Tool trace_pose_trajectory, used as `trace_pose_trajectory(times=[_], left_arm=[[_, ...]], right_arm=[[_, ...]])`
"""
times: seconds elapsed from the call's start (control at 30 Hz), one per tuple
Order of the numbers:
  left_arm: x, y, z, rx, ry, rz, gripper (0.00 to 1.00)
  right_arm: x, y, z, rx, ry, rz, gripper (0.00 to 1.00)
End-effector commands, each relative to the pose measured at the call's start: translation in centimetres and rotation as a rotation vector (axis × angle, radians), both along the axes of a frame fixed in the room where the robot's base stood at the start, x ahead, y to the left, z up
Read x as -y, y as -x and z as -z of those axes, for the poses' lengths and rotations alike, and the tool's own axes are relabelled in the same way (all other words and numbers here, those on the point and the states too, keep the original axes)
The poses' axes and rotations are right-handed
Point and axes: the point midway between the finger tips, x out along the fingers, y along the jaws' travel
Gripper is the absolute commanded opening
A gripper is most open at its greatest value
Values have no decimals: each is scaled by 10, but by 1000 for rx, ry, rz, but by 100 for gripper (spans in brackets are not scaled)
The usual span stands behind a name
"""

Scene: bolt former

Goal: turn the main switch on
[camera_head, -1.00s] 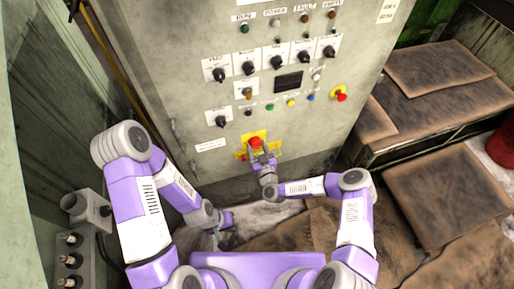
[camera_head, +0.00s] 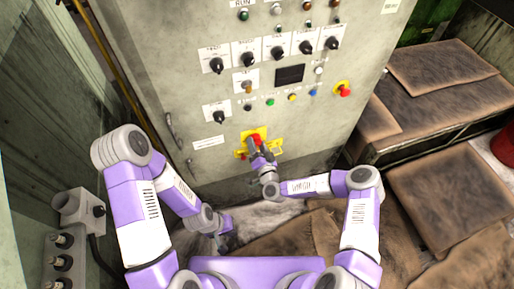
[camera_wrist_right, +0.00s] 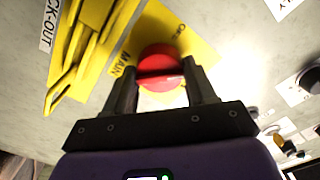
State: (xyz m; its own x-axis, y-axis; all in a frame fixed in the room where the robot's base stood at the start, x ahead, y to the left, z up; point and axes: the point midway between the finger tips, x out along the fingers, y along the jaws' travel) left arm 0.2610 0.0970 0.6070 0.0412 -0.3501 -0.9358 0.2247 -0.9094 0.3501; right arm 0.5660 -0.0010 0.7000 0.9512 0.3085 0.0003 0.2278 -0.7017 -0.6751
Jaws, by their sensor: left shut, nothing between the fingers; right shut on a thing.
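The main switch is a red knob (camera_head: 255,138) on a yellow plate (camera_head: 262,131) low on the cabinet front. In the right wrist view the red knob (camera_wrist_right: 160,72) has a grip bar, with "MAIN" on the yellow plate (camera_wrist_right: 190,42) beside it. My right gripper (camera_head: 256,148) is shut on the knob, with one finger (camera_wrist_right: 160,92) on each side of the bar. A label on the plate is only partly readable, so I cannot tell the switch position. My left gripper (camera_head: 224,228) is low, away from the cabinet, shut and empty.
A yellow lock-out hasp (camera_wrist_right: 85,45) sits beside the switch plate. Above are several black selector knobs, small coloured buttons and a red emergency stop (camera_head: 344,90) on yellow. Brown padded boxes (camera_head: 430,75) stand at right; a grey socket box (camera_head: 80,208) is at left.

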Motion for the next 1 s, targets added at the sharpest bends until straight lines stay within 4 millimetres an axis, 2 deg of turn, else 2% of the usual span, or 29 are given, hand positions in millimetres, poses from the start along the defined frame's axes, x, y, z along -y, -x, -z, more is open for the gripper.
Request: trace_pose_trajectory(times=[0.6, 1.0], left_arm=[[0, 0, 37, 0, 0, 0, 0], [0, 0, 49, 0, 0, 0, 0]], right_arm=[[1, 0, 2, -175, -540, 0, 25], [0, 0, 1, -245, -754, 0, 25]])
